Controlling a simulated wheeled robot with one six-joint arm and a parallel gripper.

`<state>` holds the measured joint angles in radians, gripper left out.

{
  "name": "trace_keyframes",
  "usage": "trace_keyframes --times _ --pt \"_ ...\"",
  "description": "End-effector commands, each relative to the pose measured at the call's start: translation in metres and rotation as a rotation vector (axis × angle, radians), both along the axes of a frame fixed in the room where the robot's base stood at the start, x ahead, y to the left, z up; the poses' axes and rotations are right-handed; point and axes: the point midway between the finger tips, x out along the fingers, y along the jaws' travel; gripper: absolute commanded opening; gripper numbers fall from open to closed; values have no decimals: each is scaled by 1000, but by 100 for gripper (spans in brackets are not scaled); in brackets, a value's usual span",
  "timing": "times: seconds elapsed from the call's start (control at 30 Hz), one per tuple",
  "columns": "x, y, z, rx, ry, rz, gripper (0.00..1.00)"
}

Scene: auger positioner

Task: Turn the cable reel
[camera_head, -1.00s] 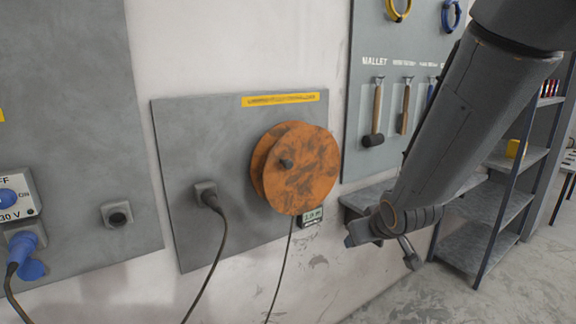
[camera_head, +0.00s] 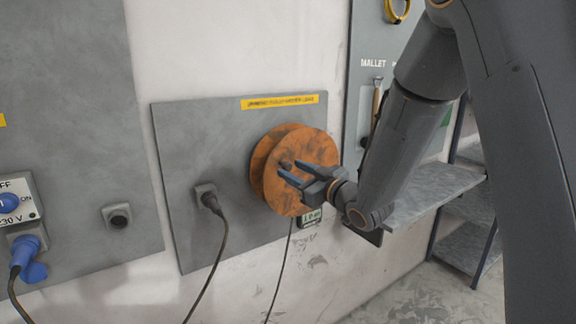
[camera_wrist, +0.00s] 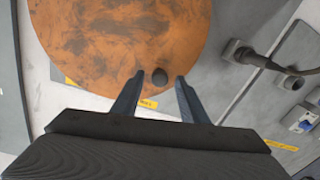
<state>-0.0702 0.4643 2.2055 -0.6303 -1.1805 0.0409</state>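The cable reel (camera_head: 308,148) is a round, worn orange disc pair on a grey wall panel, with a small dark knob (camera_head: 286,165) on the left part of its face. My gripper (camera_head: 288,173) is in front of the reel, with its blue-grey fingers pointing left at the knob. In the wrist view the gripper (camera_wrist: 156,88) is open, and the knob (camera_wrist: 160,77) shows between the two fingertips. I cannot tell whether either finger touches the knob.
A small display (camera_head: 309,218) sits under the reel, and a thin cable hangs below it. A socket with a black plug (camera_head: 208,198) is left of the reel. A grey shelf (camera_head: 430,195) and a tool board with a mallet (camera_head: 376,105) are to the right.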

Motion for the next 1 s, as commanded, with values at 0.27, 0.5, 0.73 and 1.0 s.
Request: trace_keyframes --times 0.27,0.5,0.73,1.0 --pt "22 18 0 -1 1 0 40" --pt "25 19 -1 0 1 -1 40" --pt "25 19 0 0 1 -1 13" --pt "25 18 0 -1 0 -2 0"
